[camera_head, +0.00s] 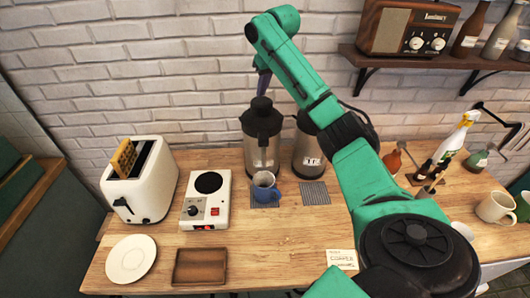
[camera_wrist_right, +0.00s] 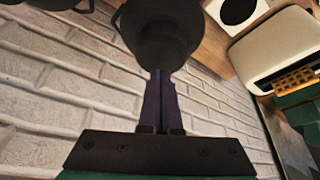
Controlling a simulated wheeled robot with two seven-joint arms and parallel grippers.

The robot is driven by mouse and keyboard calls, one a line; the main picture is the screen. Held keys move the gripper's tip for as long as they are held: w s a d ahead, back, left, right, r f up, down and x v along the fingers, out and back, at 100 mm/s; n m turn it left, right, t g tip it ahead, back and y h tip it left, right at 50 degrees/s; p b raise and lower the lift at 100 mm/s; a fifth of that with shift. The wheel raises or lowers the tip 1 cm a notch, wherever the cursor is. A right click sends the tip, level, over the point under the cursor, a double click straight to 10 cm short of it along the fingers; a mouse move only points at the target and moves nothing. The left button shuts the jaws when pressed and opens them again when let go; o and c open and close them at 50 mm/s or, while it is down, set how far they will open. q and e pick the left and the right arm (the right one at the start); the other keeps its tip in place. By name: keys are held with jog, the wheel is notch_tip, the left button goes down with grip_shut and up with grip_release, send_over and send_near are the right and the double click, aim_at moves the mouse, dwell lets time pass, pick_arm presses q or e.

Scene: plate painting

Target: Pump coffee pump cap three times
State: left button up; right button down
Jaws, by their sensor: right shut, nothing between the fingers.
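The left coffee pump (camera_head: 262,150) is a steel dispenser with a black pump cap (camera_head: 261,106), standing upright near the brick wall. My right gripper (camera_head: 263,90) points down just above the cap, its dark fingers shut and empty. In the right wrist view the shut fingers (camera_wrist_right: 161,75) overlap the black cap (camera_wrist_right: 160,35); I cannot tell whether they touch it. A blue mug (camera_head: 264,188) stands in front of the pump on a grey drip mat. A second steel dispenser (camera_head: 307,150) stands to the right, partly hidden by my right arm. My left gripper is not in view.
A white hot plate (camera_head: 208,197) and a toaster (camera_head: 140,180) stand left of the pump. A white plate (camera_head: 131,259) and a brown tray (camera_head: 200,267) lie in front. Bottles and white mugs (camera_head: 495,207) are at right. A shelf holds a radio (camera_head: 408,27).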

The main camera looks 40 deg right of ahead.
notch_tip(320, 180, up, 6)
dwell(0.6)
jog(key=shift+f, duration=0.1)
dwell(0.3)
